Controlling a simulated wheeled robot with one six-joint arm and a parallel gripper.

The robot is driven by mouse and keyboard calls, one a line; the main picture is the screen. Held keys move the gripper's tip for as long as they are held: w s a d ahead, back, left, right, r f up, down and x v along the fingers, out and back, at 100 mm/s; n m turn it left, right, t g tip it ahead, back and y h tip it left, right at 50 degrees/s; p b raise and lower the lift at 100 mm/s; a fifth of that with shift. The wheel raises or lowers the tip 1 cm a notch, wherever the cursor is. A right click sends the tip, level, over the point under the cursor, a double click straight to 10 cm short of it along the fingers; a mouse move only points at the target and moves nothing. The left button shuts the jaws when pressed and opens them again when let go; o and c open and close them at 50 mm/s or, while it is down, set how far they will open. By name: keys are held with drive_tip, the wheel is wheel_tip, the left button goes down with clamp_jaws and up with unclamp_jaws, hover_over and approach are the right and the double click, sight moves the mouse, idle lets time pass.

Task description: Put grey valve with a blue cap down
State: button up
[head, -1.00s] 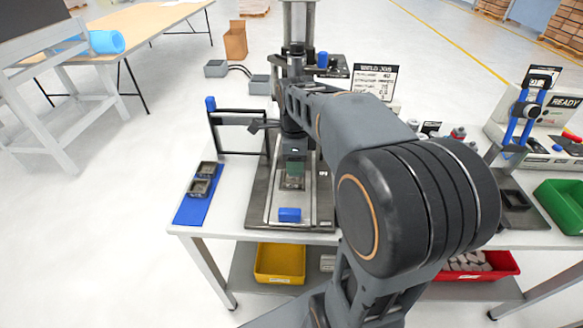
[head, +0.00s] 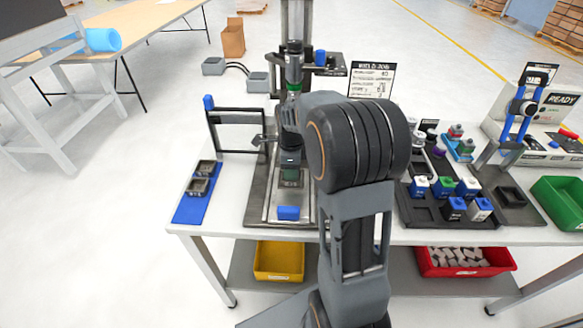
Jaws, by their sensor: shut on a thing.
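My gripper (head: 290,176) points down over the grey fixture plate (head: 262,212) at the middle of the bench. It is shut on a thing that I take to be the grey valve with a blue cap. The valve is almost wholly hidden by the jaws and wrist, and its cap cannot be made out. I cannot tell whether it touches the plate. A blue block (head: 288,213) sits at the plate's front end, just in front of the gripper.
A black tray (head: 424,216) with several coloured-cap blocks stands to the right. A blue mat (head: 188,211) with two dark square holders lies at the left. A black frame (head: 236,152) and a column with a bracket (head: 330,70) rise close to the gripper.

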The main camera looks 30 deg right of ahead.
drive_tip(key=o, duration=0.9)
drive_tip(key=shift+o, duration=0.2)
wheel_tip(320, 180, up, 11)
drive_tip(key=shift+f+p, duration=0.1)
drive_tip(key=shift+p, duration=0.2)
drive_tip(key=shift+r, duration=0.4)
drive_tip(key=shift+s+a+r+n, duration=0.15)
drive_tip(key=shift+s+a+n, duration=0.15)
drive_tip(key=shift+n, duration=0.1)
drive_tip(key=s+a+f+n+t, duration=0.1)
drive_tip(key=s+a+n, duration=0.3)
drive_tip(key=s+n, duration=0.4)
drive_tip(key=s+a+f+n+t, duration=0.2)
drive_tip(key=s+a+f+n, duration=0.2)
drive_tip(key=n, duration=1.1)
drive_tip(key=s+a, duration=0.1)
drive_tip(key=s, duration=0.2)
drive_tip(key=shift+s+t, duration=0.3)
drive_tip(key=shift+s, duration=0.05)
